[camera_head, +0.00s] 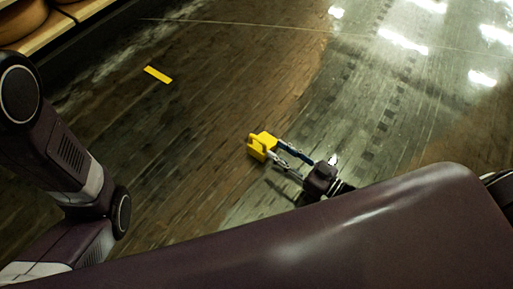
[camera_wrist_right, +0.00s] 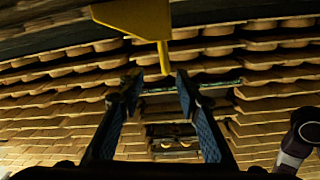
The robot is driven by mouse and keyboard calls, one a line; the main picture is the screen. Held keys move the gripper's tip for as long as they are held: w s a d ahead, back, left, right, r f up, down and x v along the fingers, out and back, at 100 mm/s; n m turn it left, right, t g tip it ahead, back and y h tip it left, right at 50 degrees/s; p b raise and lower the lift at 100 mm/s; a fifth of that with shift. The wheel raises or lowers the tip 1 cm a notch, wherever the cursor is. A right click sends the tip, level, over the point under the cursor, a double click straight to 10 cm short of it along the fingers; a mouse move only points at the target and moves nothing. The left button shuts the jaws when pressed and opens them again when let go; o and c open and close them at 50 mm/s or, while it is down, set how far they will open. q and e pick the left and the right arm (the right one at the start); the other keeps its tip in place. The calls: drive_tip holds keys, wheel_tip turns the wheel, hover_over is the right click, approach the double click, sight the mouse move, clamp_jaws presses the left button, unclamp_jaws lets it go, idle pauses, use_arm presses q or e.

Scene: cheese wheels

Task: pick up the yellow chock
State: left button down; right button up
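The yellow chock (camera_head: 262,145) is near the middle of the head view, just past the fingertips of my right gripper (camera_head: 277,150). In the right wrist view the chock (camera_wrist_right: 135,17) is at the top, with a thin yellow part (camera_wrist_right: 164,57) reaching down. The right gripper's fingers (camera_wrist_right: 158,80) are spread, and the thin part lies in line with the gap between their tips. A gap shows on both sides of it, so it does not look gripped. My left arm shows at the left of the head view, but its gripper is out of view.
Wooden shelves (camera_head: 38,37) with cheese wheels (camera_head: 22,18) stand at the upper left; long rows of shelves (camera_wrist_right: 60,105) fill the wrist view. A yellow strip (camera_head: 158,74) lies on the dark, shiny floor (camera_head: 225,75). The floor around the chock is clear.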

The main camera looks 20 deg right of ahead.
sight(263, 142)
drive_tip(key=b+x, duration=0.2)
drive_tip(key=x, duration=0.2)
drive_tip(key=b+x, duration=0.3)
drive_tip(key=shift+w+a+r, duration=0.1)
drive_tip(key=shift+a+r, duration=0.1)
drive_tip(key=shift+a, duration=0.4)
drive_tip(key=shift+r, duration=0.1)
drive_tip(key=shift+c, duration=0.3)
clamp_jaws()
